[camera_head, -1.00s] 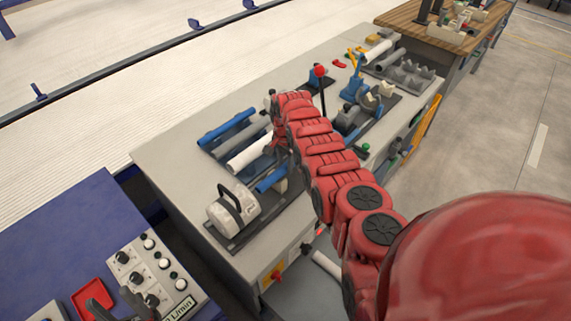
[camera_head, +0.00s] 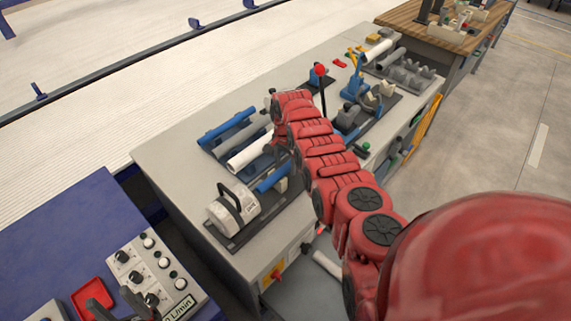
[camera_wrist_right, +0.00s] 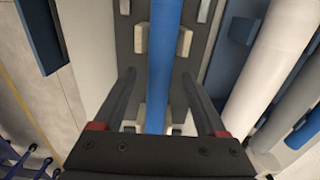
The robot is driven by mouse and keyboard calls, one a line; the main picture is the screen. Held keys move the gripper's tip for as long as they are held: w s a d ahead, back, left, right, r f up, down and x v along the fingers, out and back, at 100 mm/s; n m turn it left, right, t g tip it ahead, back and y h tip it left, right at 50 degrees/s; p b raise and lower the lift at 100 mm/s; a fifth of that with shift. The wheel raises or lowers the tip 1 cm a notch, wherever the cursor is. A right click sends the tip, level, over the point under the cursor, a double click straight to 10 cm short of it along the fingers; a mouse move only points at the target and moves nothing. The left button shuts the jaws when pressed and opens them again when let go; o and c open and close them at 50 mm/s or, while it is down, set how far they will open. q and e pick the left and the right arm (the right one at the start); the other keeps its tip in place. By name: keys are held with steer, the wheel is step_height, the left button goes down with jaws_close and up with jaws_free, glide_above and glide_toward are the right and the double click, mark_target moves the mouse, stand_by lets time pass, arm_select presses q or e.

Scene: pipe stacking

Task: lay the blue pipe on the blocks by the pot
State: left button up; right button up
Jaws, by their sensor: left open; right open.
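The blue pipe (camera_head: 272,179) lies beside the white pot with a dark handle (camera_head: 226,214), over a dark plate. In the right wrist view the blue pipe (camera_wrist_right: 165,40) runs between pairs of beige blocks (camera_wrist_right: 184,42); I cannot tell how firmly it rests on them. My right gripper (camera_wrist_right: 158,75) is open, with one finger on each side of the pipe and gaps between. In the head view my right arm hides that gripper. My left gripper (camera_head: 120,297) appears open at the bottom left, above the control panel, partly cut off.
A rack to the left holds a white pipe (camera_head: 249,152), a grey pipe and another blue pipe (camera_head: 227,126). A red-knobbed lever (camera_head: 320,71), a blue clamp and more fixtures stand further back. The bench top (camera_head: 170,150) is clear at the left.

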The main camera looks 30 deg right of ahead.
step_height(320, 180, up, 9)
steer(key=shift+f+b, duration=0.15)
steer(key=shift+b, duration=0.85)
step_height(320, 180, up, 7)
glide_above(286, 165)
steer(key=shift+a+r+p, duration=0.15)
steer(key=shift+r+p, duration=0.25)
steer(key=shift+r, duration=0.15)
steer(key=shift+s, duration=0.15)
